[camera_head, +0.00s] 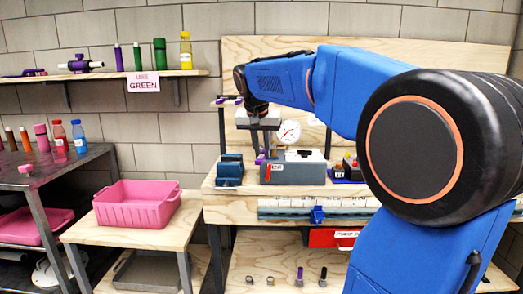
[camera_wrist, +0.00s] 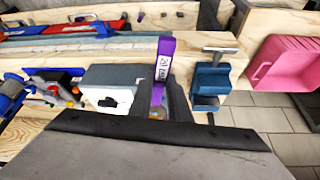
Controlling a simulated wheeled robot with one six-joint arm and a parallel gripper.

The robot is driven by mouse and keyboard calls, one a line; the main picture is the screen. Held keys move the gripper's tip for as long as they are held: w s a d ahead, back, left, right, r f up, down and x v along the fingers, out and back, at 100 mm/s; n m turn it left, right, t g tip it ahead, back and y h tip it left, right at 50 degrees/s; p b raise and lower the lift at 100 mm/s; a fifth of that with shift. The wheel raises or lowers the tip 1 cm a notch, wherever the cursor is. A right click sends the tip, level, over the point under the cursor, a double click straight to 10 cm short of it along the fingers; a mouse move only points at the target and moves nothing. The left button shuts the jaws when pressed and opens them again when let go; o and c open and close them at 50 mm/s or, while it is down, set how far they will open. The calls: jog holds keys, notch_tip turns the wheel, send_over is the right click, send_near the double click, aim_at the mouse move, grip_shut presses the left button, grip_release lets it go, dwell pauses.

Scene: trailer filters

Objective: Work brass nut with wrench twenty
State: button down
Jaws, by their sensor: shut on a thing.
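A purple wrench (camera_wrist: 165,50) with a white label that seems to read 20 stands out between the dark fingers of my gripper (camera_wrist: 160,90) in the wrist view. My gripper is shut on it. In the head view my gripper (camera_head: 260,148) is over the bench, left of a grey box (camera_head: 290,173); a bit of purple shows below it. I cannot make out the brass nut in either view; the fingers and the wrench's lower end hide what is under them.
A round gauge (camera_head: 289,132) is close behind. A pink bin (camera_head: 137,205) is on the lower left table. Bottles line the shelf (camera_head: 105,75).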

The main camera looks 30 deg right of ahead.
jog(key=shift+w+d+f, duration=0.15)
jog(key=shift+w+d, duration=1.65)
jog(key=shift+w, duration=0.05)
jog(key=shift+w, duration=0.1)
jog(key=shift+w+a+m+g, duration=0.3)
jog(key=shift+w+a+m, duration=0.2)
jog(key=shift+m, duration=0.2)
jog(key=shift+w, duration=0.1)
jog(key=w+m, duration=0.1)
jog(key=w+a+m+g, duration=0.1)
jog(key=m, duration=0.1)
jog(key=w+a+m+h, duration=0.1)
jog(key=w, duration=0.1)
jog(key=shift+w+a+m+g, duration=0.1)
jog(key=shift+m+g, duration=0.2)
jog(key=shift+s, duration=0.4)
dwell(0.5)
